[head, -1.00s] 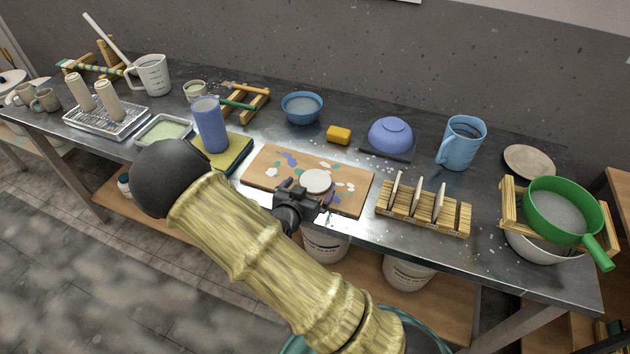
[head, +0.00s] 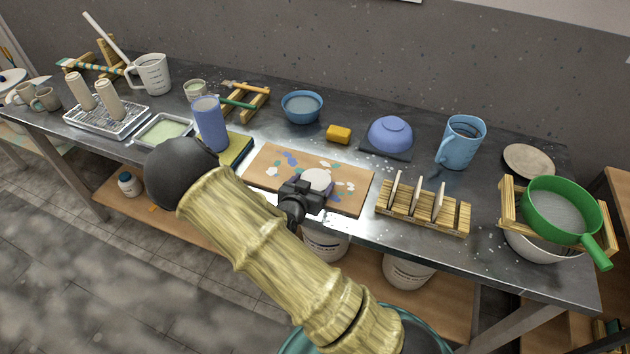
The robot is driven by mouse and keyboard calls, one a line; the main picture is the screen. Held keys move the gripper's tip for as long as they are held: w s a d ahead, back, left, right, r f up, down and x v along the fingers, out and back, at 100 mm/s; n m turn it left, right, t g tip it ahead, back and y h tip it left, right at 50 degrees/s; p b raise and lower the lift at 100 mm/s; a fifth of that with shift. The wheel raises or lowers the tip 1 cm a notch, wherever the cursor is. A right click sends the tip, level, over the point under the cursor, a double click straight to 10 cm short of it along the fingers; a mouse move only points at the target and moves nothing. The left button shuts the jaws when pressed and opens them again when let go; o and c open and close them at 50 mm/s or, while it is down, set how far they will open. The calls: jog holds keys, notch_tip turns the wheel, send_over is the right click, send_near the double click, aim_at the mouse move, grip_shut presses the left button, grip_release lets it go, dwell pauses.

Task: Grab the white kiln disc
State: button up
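The white kiln disc (head: 318,177) is a small round pale disc on the paint-spotted wooden board (head: 265,166) near the front edge of the table. My gripper (head: 308,190) is at the disc's near left side, low over the board, and covers the disc's near edge. The fingertips are dark and small in this view. I cannot tell whether they touch the disc or how far apart they are.
A wooden rack (head: 424,212) with upright pale pieces stands right of the board. A blue cylinder (head: 209,124) on a yellow-green pad is to its left. A yellow sponge (head: 339,134) and an upturned blue bowl (head: 390,134) lie behind. A green sieve (head: 562,212) is at far right.

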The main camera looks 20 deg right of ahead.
notch_tip(320, 180, up, 10)
jog(key=shift+r, duration=0.1)
dwell(0.7)
dwell(0.5)
